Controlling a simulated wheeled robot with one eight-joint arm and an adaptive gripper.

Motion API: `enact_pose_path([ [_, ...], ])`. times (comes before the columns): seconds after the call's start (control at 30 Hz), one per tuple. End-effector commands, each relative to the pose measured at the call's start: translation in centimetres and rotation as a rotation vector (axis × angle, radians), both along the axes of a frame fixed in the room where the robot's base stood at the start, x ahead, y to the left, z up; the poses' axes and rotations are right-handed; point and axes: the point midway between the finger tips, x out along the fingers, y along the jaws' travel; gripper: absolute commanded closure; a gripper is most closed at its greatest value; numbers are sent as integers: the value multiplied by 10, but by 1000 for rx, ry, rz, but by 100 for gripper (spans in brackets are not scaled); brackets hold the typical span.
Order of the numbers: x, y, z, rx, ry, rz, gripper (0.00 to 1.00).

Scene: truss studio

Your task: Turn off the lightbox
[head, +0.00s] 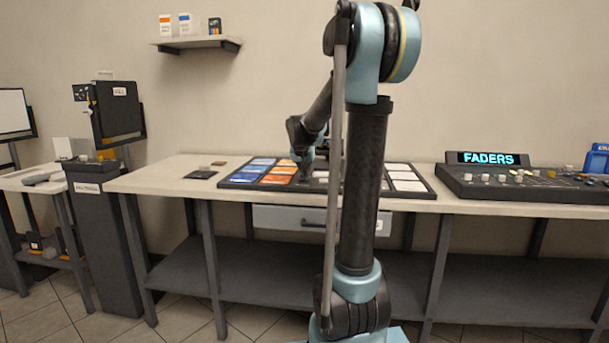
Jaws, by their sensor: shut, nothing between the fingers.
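A flat black-framed panel (232,181) with blue, orange and white cells lies on the long table. A console (520,187) with knobs stands to the right, with a lit sign (488,158) reading "FADERS" behind it. I cannot tell for sure which of these is the lightbox, and no switch labelled for it is readable. My gripper (303,176) points down over the panel, near the orange cells. It is shut with nothing in it. It looks small and dark here, and I cannot tell whether it touches the panel. My own arm hides the panel's middle.
The long table (160,181) has a drawer (290,218) under its front edge and a lower shelf. A dark pedestal (103,230) and a side table stand farther left. A wall shelf (195,43) holds small boxes.

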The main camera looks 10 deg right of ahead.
Motion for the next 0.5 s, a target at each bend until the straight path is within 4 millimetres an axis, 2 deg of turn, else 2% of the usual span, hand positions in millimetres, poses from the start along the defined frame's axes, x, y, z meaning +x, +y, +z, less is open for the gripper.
enact_pose_path([
  [0.5,14,-5,4,1,1,1,100],
])
